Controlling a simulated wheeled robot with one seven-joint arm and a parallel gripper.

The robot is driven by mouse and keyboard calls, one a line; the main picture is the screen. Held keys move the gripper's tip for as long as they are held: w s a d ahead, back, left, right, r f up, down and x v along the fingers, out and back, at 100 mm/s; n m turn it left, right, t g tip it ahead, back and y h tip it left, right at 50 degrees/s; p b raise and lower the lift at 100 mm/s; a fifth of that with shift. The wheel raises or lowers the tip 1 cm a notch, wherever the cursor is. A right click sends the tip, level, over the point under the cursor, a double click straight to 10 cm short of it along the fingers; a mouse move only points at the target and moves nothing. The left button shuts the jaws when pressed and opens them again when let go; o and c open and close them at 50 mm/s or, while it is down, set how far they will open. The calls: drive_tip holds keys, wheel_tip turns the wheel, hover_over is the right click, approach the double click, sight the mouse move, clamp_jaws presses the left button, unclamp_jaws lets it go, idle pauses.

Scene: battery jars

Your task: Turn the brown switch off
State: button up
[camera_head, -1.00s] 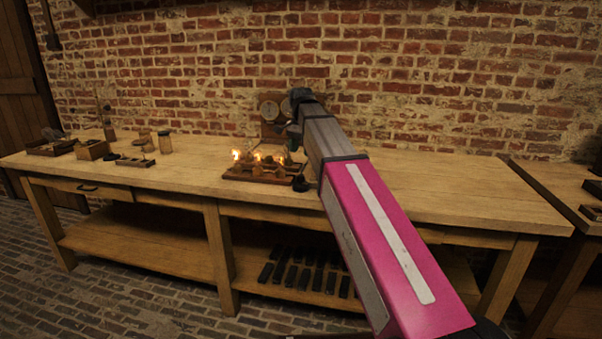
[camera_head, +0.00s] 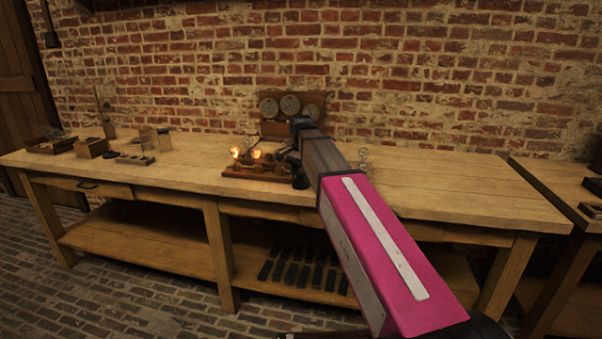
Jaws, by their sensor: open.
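A wooden board (camera_head: 245,173) with glowing bulbs (camera_head: 256,154) sits near the front middle of the workbench. Two bulbs show lit at its left side. I cannot make out the brown switch; the board's right part is hidden by my arm. My gripper (camera_head: 293,165) is a small dark shape at the end of the arm, low at the right end of the board. It appears empty, and I cannot tell whether it touches anything.
A panel with round dials (camera_head: 290,105) stands behind against the brick wall. Small boxes (camera_head: 91,147) and a jar (camera_head: 165,139) stand on the left of the bench (camera_head: 440,193). A clear bulb (camera_head: 363,154) shows right of my arm. The bench's right side is bare.

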drive_tip(key=c, duration=0.9)
drive_tip(key=shift+n, duration=0.3)
drive_tip(key=n, duration=0.3)
drive_tip(key=shift+n, duration=0.4)
drive_tip(key=n, duration=0.4)
drive_tip(key=shift+n, duration=0.3)
drive_tip(key=n, duration=0.4)
drive_tip(key=shift+a, duration=0.1)
drive_tip(key=shift+n, duration=2.5)
